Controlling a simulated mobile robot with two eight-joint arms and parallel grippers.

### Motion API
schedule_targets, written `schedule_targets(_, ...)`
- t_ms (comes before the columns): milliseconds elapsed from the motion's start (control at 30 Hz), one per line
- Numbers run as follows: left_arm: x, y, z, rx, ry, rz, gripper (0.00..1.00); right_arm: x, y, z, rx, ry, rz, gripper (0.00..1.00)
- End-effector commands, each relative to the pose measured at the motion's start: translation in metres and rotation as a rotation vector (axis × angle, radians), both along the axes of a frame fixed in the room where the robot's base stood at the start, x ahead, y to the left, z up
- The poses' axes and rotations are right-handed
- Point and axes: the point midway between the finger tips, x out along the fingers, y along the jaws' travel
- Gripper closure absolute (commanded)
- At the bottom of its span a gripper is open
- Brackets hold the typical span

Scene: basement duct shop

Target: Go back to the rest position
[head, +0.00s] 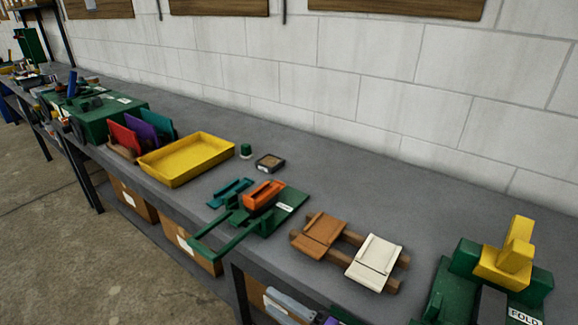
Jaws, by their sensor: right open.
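My left gripper is not in view.
The long grey bench (345,205) runs along a white block wall. On it stand a yellow tray (187,158), a green jig with an orange block (263,194), a wooden rack with two plates (318,236) and a green-and-yellow folder (505,262). Cardboard boxes (133,200) sit below.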

Motion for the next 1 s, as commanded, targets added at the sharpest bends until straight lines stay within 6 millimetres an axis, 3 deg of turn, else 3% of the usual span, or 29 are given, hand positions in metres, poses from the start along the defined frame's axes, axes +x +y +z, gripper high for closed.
schedule_targets(167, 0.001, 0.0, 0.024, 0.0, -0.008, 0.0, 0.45, -0.022, -0.004, -0.004, -0.244, -0.007, 0.046, 0.45)
schedule_targets(367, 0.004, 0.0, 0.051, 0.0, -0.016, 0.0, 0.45, -0.051, -0.028, -0.018, -0.599, -0.004, 0.106, 0.45)
schedule_targets(567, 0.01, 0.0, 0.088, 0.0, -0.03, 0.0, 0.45, -0.084, -0.093, -0.025, -1.067, 0.012, 0.165, 0.45)
schedule_targets(700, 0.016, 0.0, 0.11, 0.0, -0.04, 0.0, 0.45, -0.101, -0.145, -0.018, -1.357, 0.029, 0.188, 0.45)
schedule_targets(800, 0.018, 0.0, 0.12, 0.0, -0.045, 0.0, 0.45, -0.109, -0.173, -0.01, -1.503, 0.037, 0.198, 0.45)
schedule_targets(1000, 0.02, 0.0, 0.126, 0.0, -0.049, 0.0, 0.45, -0.115, -0.197, -0.004, -1.624, 0.048, 0.204, 0.45)
